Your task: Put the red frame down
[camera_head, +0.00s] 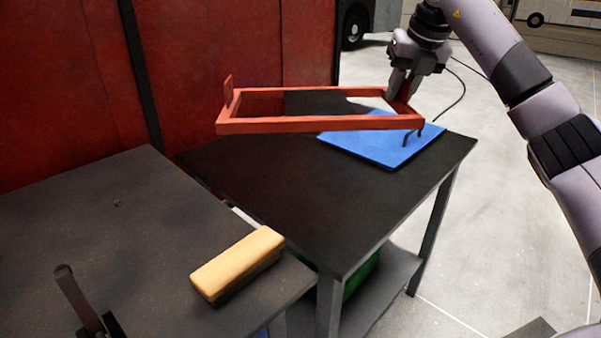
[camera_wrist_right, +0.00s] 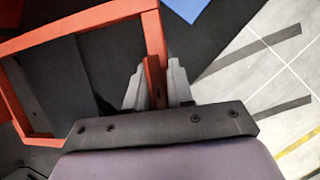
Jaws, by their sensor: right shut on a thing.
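The red frame (camera_head: 320,124) is an open rectangle with a small upright tab at its left end. It appears above the dark table (camera_head: 330,215), roughly level; the head view does not show clearly how high. My right gripper (camera_head: 401,97) is shut on the frame's right short bar. In the right wrist view, the fingers (camera_wrist_right: 158,90) close on both sides of the red bar (camera_wrist_right: 153,50), and the frame extends to the left. My left gripper is not in view.
A blue mat (camera_head: 375,150) with a dark handle-like piece lies at the table's back right. A brush-like block (camera_head: 238,262) with a tan top lies on the nearer grey table (camera_head: 110,220). A red wall (camera_head: 70,90) stands behind. The dark table's front is clear.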

